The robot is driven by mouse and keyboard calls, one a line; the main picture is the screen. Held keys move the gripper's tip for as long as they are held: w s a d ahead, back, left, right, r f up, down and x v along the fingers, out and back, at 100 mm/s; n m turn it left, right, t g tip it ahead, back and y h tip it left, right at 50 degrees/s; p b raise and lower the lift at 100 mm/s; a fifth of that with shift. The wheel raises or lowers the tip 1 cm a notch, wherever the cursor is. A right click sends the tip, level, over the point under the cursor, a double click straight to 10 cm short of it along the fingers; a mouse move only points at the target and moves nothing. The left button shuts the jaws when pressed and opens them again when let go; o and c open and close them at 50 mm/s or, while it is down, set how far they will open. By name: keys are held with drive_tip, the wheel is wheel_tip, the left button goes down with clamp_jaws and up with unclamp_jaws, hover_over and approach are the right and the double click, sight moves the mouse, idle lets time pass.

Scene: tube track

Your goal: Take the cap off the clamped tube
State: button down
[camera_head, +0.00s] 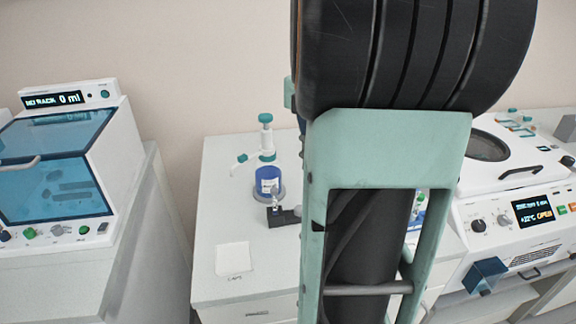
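A small dark fitting (284,216) stands on the white bench in front of a blue container, partly cut off by my arm. It may be the clamp, but it is too small to be sure. I cannot make out a tube or its cap there. A white square marked with small lettering that looks like "CAPS" (233,258) lies on the front left of the bench and looks empty. My gripper does not show. My large teal and black arm part fills the middle of the view and hides much of the bench.
The blue container (268,181) with a white label stands on a grey base. Behind it is a white dispenser with a green top (265,138). A blue-windowed machine (118,180) is at left, and a white machine with an open-topped round well (515,190) at right.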

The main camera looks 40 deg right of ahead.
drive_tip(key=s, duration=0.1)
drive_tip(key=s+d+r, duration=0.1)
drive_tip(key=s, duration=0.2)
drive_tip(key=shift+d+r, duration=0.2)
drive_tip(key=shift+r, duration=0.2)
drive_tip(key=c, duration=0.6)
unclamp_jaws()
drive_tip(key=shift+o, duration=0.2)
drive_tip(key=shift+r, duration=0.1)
